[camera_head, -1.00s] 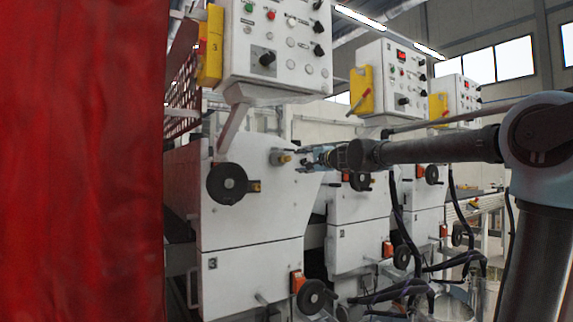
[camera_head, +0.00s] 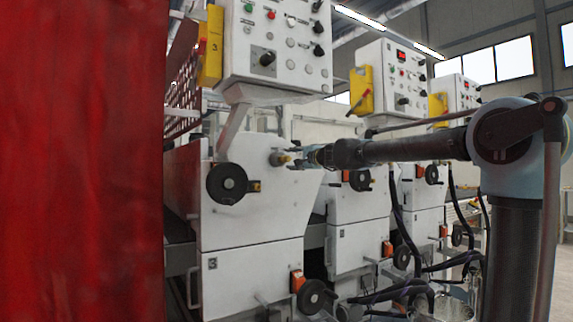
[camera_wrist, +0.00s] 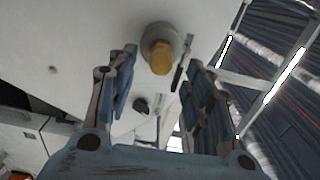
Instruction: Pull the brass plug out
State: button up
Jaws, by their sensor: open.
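The brass plug (camera_head: 281,159) sticks out of the white machine's upper front panel, right of a black handwheel. In the wrist view the brass plug (camera_wrist: 160,57) is a yellow cylinder on a grey round collar (camera_wrist: 157,36), ahead of and between the fingers. My gripper (camera_head: 293,157) is just right of the plug in the head view. In the wrist view my gripper (camera_wrist: 155,75) has its fingers spread wide with nothing between their pads. A visible gap on each side separates the fingers from the plug.
A black handwheel (camera_head: 228,184) stands out left of the plug. A white control box (camera_head: 275,45) hangs above. A red curtain (camera_head: 80,160) fills the left side. More white machines (camera_head: 358,205) stand to the right, with dark hoses below.

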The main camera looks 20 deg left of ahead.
aim_at(290, 159)
jog(key=shift+x, duration=2.4)
grip_shut()
jog(key=shift+d, duration=0.1)
jog(key=shift+v, duration=2.95)
jog(key=shift+s, duration=0.15)
jog(key=shift+v, duration=1.4)
